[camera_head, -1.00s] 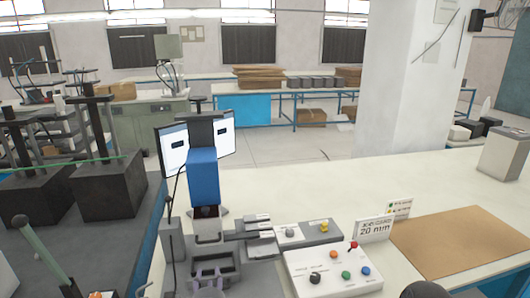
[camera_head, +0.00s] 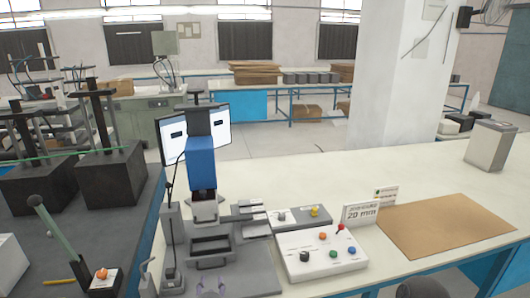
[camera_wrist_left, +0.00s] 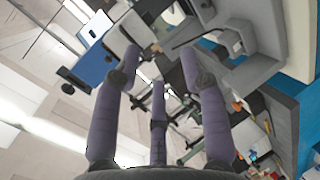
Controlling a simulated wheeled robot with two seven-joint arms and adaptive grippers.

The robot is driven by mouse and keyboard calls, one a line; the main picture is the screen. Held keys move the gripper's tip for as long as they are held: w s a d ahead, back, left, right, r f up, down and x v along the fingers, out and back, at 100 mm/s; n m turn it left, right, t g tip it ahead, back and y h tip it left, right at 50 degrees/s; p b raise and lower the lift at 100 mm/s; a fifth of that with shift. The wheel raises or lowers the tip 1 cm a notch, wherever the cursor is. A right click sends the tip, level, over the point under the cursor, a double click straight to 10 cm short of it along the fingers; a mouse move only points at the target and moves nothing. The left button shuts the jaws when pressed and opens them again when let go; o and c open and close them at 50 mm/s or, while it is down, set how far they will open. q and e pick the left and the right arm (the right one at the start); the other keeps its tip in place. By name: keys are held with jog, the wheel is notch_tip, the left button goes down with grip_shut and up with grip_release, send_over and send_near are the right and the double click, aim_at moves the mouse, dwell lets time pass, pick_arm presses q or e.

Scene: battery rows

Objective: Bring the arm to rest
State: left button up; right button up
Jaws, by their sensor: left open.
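My left gripper (camera_head: 211,286) shows only by its purple fingertips at the bottom edge of the head view. The fingertips are apart, with nothing seen between them. They are in front of the blue-headed press (camera_head: 203,162) and appear over its grey base. In the left wrist view, the purple fingers of the left gripper (camera_wrist_left: 158,70) are spread and empty, with the blue press head (camera_wrist_left: 92,68) beyond them. The rest of the left arm is hidden below the head view.
A white control box (camera_head: 320,257) with coloured knobs stands right of the press. A 20 mm sign (camera_head: 361,213) and a brown mat (camera_head: 447,222) are farther right. A green-handled lever (camera_head: 58,222) stands at the left. The table behind the mat is mostly clear.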

pick_arm(q)
jog(key=s+d+f+m+g+h, duration=0.1)
jog(key=s+f+m+g+h, duration=0.25)
jog(key=f, duration=0.75)
jog(key=s+d+f+m+g, duration=0.1)
jog(key=s+f+m+g, duration=0.4)
jog(key=f, duration=0.6)
jog(key=s+d+f+m+g+h, duration=0.2)
jog(key=s+f+m+g, duration=0.3)
jog(key=s+f, duration=0.7)
jog(key=s+d+m, duration=0.1)
jog(key=s+m, duration=0.1)
jog(key=s, duration=0.2)
jog(key=shift+s+d+f+h, duration=0.2)
jog(key=shift+f+h, duration=0.1)
jog(key=shift+h, duration=0.05)
